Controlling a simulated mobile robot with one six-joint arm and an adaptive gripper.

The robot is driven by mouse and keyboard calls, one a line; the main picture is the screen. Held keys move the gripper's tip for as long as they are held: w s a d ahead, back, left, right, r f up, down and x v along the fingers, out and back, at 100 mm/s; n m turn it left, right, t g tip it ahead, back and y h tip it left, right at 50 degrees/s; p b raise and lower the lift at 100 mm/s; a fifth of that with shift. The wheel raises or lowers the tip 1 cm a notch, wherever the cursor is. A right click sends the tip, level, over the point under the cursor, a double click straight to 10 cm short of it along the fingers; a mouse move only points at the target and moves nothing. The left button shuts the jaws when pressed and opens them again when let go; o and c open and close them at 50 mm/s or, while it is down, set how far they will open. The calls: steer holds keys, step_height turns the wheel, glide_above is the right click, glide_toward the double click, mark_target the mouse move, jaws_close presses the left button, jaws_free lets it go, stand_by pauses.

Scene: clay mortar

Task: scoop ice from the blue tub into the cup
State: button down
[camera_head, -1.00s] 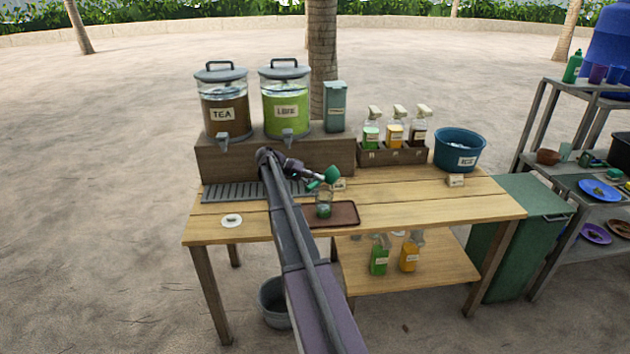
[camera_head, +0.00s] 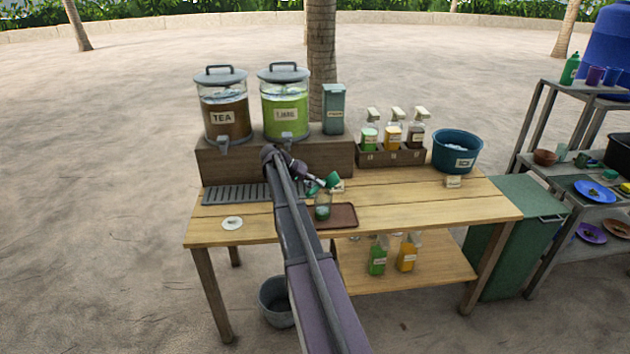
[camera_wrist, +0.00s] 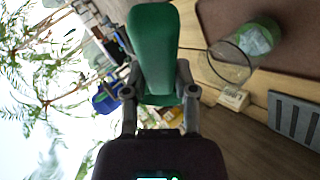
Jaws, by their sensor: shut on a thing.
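My gripper (camera_wrist: 160,110) is shut on the green scoop (camera_wrist: 155,45), which extends ahead of the jaws in the wrist view. In the head view the scoop (camera_head: 332,181) is just above the cup, tilted. The clear cup (camera_head: 322,211) stands upright on a brown tray (camera_head: 345,214) with green contents in its lower part. The cup also shows in the wrist view (camera_wrist: 240,58), right of the scoop. The blue tub (camera_head: 458,157) stands at the table's right back, with pale ice showing inside. Whether the scoop holds ice is not visible.
Tea and lime dispensers (camera_head: 284,105) stand on a wooden riser (camera_head: 240,162) behind my arm. A rack of bottles (camera_head: 392,154) stands left of the tub. A small labelled block (camera_head: 453,182) sits before the tub. The table's front right is clear.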

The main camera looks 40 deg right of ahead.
steer(key=t+p, duration=0.1)
steer(key=s+t+y+p, duration=0.1)
steer(key=p, duration=0.1)
steer(key=shift+r+m+t, duration=0.3)
steer(key=shift+r+t, duration=0.05)
steer(key=shift+t, duration=0.05)
steer(key=t+p, duration=0.1)
steer(key=t+y+p, duration=0.1)
steer(key=t, duration=0.1)
steer(key=shift+s+d+f+m, duration=0.1)
steer(key=shift+s+d+m, duration=0.05)
steer(key=shift+s+m, duration=0.2)
steer(key=shift+r+m+t+y+p, duration=0.3)
steer(key=shift+r+t+p, duration=0.15)
steer(key=shift+t+p, duration=0.45)
steer(key=shift+w+r+t+y+p, duration=0.1)
steer(key=shift+r+t+y+p, duration=0.25)
steer(key=shift+t+p, duration=0.35)
